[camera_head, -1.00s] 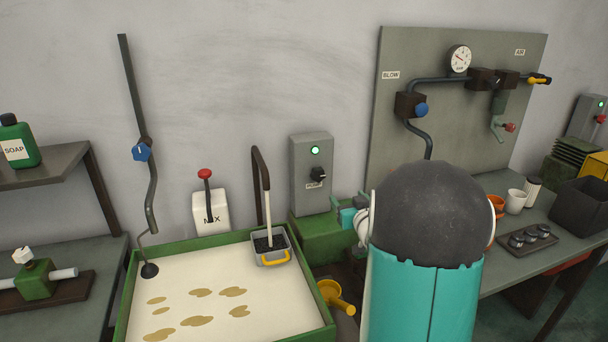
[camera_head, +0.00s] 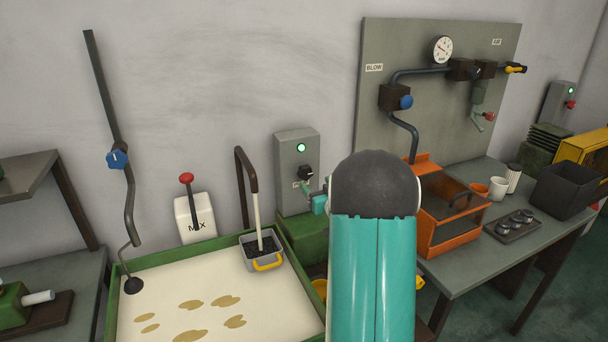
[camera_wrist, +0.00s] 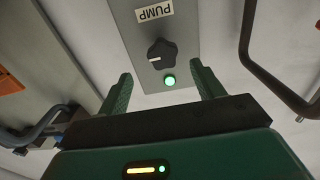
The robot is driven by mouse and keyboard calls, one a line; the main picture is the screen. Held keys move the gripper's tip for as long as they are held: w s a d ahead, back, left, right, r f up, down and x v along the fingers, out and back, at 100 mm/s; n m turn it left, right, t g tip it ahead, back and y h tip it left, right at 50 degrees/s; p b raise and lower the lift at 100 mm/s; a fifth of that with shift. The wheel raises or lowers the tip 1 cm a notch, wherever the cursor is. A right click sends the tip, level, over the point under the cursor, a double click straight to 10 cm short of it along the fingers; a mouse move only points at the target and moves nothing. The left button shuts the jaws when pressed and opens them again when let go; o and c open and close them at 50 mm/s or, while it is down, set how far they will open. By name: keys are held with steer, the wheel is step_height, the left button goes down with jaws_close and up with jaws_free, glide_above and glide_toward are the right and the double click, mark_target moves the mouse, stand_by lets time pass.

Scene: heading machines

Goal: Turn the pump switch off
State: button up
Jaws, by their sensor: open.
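The pump switch is a black rotary knob (camera_head: 305,172) on a grey box (camera_head: 289,160) mounted at the wall, with a lit green lamp above it. In the wrist view the box appears upside down: the knob (camera_wrist: 161,53) with a pale pointer mark lies below the PUMP label, and the green lamp is lit. My gripper (camera_wrist: 160,88) is open, with its two green fingers spread to either side of the lamp and short of the knob. Nothing is between the fingers. In the head view my gripper (camera_head: 318,192) is close to the knob, partly hidden by my arm.
A cream-floored tray (camera_head: 110,310) with green rim is at the lower left, holding a grey basket (camera_head: 250,245). A white MIX box (camera_head: 197,222) with a red-knobbed lever stands behind it. An orange box (camera_head: 440,240) and cups stand on the right bench.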

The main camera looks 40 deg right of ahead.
mark_target(307, 175)
steer(key=x, duration=0.8)
steer(key=shift+w+a+f, duration=0.1)
steer(key=shift+w+a, duration=0.05)
steer(key=shift+w, duration=0.05)
steer(key=c, duration=1)
